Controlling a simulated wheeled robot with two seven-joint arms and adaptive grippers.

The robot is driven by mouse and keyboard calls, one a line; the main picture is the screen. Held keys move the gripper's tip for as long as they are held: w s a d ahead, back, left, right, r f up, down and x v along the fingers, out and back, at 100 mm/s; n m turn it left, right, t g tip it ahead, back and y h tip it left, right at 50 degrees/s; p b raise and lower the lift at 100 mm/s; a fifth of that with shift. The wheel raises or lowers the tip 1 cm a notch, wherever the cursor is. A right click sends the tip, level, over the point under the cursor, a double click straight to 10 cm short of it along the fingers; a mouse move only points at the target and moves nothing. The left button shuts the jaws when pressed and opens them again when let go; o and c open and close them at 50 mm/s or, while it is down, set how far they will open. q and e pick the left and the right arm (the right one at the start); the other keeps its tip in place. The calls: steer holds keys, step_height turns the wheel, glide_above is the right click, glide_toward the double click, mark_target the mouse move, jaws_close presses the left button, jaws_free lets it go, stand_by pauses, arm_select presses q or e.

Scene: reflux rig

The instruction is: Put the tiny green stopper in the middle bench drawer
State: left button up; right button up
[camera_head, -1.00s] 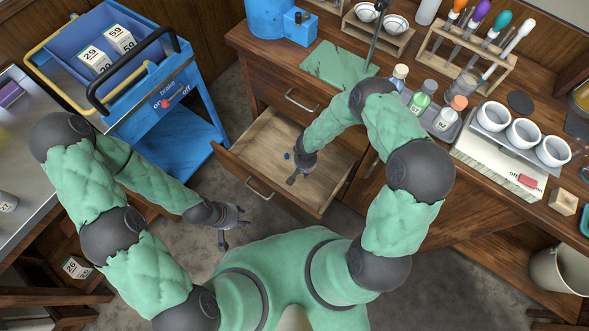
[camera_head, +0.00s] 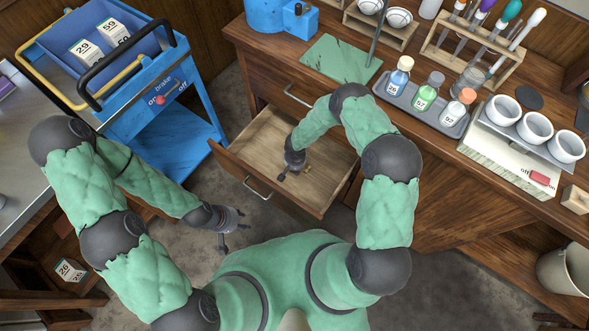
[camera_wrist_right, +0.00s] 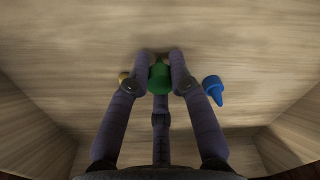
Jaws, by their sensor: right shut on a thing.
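The tiny green stopper (camera_wrist_right: 160,78) sits between the fingertips of my right gripper (camera_wrist_right: 160,70), which is shut on it. In the head view, my right gripper (camera_head: 293,176) reaches down into the open wooden bench drawer (camera_head: 321,184), low over its floor; the stopper is hidden there. The wrist view shows the stopper close to the drawer floor (camera_wrist_right: 230,35); I cannot tell whether it touches. Another closed drawer (camera_head: 275,88) is above the open one. My left gripper (camera_head: 233,237) is empty and open, away from the drawer over the floor.
A blue stopper (camera_wrist_right: 213,90) lies in the drawer right of my fingers in the wrist view, and a small tan thing (camera_wrist_right: 123,78) shows at their left. A blue cart (camera_head: 165,110) stands left of the drawer. Bottles on a tray (camera_head: 450,130) stand on the bench.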

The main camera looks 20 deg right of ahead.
steer(key=shift+f, duration=0.35)
steer(key=o, duration=0.7)
steer(key=r+p, duration=0.1)
steer(key=r, duration=0.3)
steer(key=r+p, duration=0.2)
steer(key=r, duration=0.2)
steer(key=r+p, duration=0.1)
steer(key=r, duration=0.3)
steer(key=shift+s+r+p, duration=0.2)
steer(key=shift+s+p, duration=0.1)
steer(key=shift+p, duration=0.1)
